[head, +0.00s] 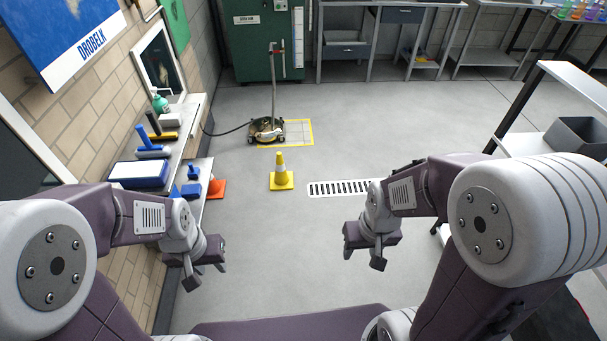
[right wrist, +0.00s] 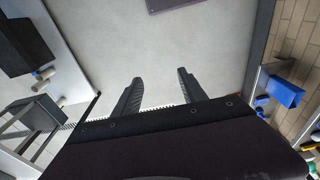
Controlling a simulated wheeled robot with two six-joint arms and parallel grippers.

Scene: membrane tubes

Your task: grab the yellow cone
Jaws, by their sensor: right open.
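The yellow cone (head: 281,180) stands upright on the grey floor ahead, with a pale band and a square yellow base. My left gripper (head: 206,275) is nearer to me, left of the cone and well apart from it. Its fingers look spread and empty. My right gripper (head: 362,259) is nearer to me and right of the cone, also apart from it. Its fingers are open with nothing between them, as the right wrist view (right wrist: 160,90) also shows. I do not see the yellow cone in the right wrist view.
A floor grate (head: 342,188) lies right of the yellow cone. A wheeled stand (head: 268,133) is behind it. Shelving (head: 530,143) is at the right. The middle floor is clear.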

